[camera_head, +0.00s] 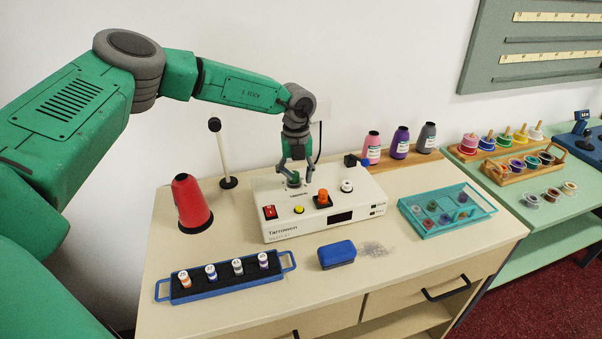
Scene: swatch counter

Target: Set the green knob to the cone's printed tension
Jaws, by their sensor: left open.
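The green knob (294,181) sits on the top of the white Tarrowen machine (330,211), near its back left. My left gripper (293,177) points down at it, open, with its fingers to either side of the knob; I cannot tell whether they touch it. The fingers partly cover the knob, and its setting is too small to read. A red cone (190,203) stands left of the machine, with no readable print. Pink (372,150), purple (400,144) and grey (427,138) cones with labels too small to read stand behind on the right. My right gripper is out of view.
On the machine are a red switch (270,212), yellow button (298,210), orange knob (323,197) and white knob (347,186). In front lie a blue vial rack (215,292) and blue block (337,254). A teal tray (446,232) stands right; a thin post (222,150) stands behind left.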

